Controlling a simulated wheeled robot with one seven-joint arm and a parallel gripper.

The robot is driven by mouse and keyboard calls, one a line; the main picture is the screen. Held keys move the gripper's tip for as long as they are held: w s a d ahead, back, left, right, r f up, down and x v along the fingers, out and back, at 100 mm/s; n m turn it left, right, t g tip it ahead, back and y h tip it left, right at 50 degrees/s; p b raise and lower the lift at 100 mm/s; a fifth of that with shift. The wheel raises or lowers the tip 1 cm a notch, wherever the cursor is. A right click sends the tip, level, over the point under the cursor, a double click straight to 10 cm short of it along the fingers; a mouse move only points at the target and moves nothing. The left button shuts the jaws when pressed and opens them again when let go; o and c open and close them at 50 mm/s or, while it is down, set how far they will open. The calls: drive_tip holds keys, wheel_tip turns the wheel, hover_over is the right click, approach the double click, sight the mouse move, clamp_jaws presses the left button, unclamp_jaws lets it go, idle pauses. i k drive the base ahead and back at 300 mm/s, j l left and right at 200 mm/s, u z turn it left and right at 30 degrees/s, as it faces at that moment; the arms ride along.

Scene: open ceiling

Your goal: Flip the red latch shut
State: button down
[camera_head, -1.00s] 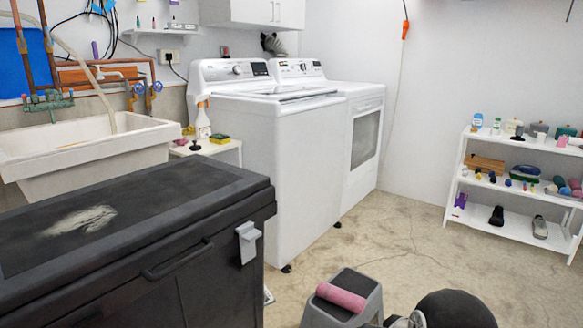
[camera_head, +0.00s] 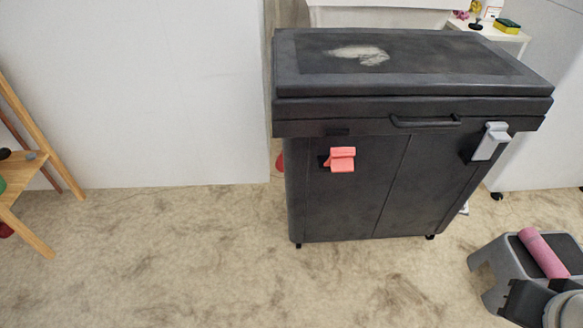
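The red latch (camera_head: 342,159) is on the front of a black chest (camera_head: 340,205), left of centre, just under the lid. Its upper part stands out from the chest front, apart from the lid edge. My gripper (camera_head: 524,302) seems to be the dark blocky part at the lower right corner, well away from the red latch. Its fingers cannot be made out.
A grey step stool (camera_head: 492,262) with a pink roll (camera_head: 543,252) on it stands at the lower right. A wooden shelf (camera_head: 38,165) is at the far left. The floor (camera_head: 330,285) before the chest is clear. A white wall (camera_head: 135,95) is behind.

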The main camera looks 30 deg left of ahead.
sight(340, 159)
drive_tip(key=u, duration=1.25)
drive_tip(key=j, duration=0.05)
